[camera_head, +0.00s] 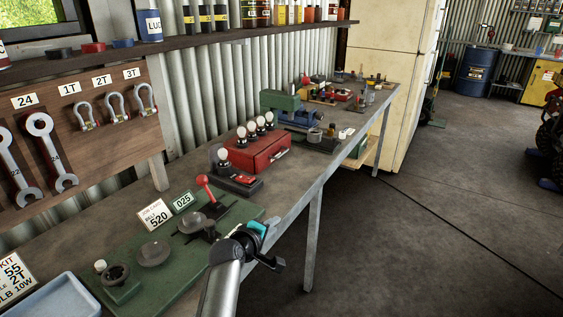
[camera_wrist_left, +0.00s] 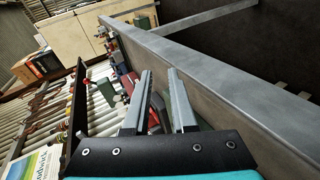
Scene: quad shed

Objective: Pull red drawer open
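The red drawer unit (camera_head: 258,152) stands on the grey workbench in the head view, with a pale handle on its front and several white bulbs on top. The front looks closed. My left gripper (camera_head: 273,263) is at the bench's front edge, nearer to me than the red drawer and apart from it. In the left wrist view my left gripper (camera_wrist_left: 159,72) has its two fingers apart, with nothing held between them. Red parts show behind the fingers there, but I cannot tell which is the drawer. My right gripper is not in view.
A green board (camera_head: 150,255) with a red-knobbed lever (camera_head: 206,187) lies before the drawer. A small dark block (camera_head: 236,182) sits close beside it.

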